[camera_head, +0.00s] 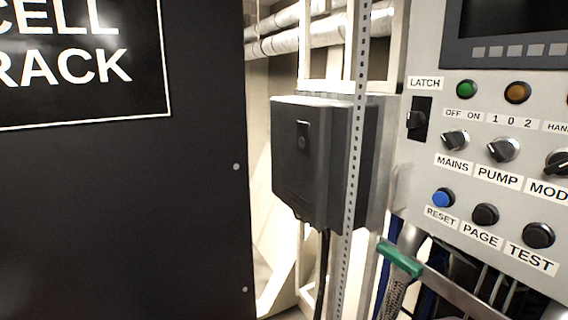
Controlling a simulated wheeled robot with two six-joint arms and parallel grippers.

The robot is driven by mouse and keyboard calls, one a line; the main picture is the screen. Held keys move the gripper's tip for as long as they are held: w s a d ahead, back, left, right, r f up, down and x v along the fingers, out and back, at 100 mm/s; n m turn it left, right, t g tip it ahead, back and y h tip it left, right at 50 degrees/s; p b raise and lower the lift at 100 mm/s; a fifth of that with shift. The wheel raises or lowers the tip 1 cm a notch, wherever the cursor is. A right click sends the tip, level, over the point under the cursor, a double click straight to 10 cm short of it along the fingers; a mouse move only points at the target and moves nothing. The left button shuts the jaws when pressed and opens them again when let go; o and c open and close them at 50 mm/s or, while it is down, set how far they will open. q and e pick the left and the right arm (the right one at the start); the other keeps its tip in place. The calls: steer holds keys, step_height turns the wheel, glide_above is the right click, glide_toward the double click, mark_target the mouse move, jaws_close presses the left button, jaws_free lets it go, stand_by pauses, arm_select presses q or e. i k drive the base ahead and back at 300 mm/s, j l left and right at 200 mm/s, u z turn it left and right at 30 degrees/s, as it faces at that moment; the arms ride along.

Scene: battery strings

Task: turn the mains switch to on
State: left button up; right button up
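The mains switch (455,140) is a round dark rotary knob with a light pointer mark, on the grey control panel at the right. The label MAINS is below it, and the words OFF and ON are above it. Its pointer mark looks turned to the left, toward OFF, though it is small in the view. Neither of my grippers shows in the head view, and nothing covers the switch.
Close around are the pump knob (503,150), latch (416,120), green lamp (466,89) and blue reset button (443,198). A slotted upright (354,160) and black rack door (120,200) stand left.

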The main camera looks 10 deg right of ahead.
mark_target(453, 140)
steer(key=z, duration=1.65)
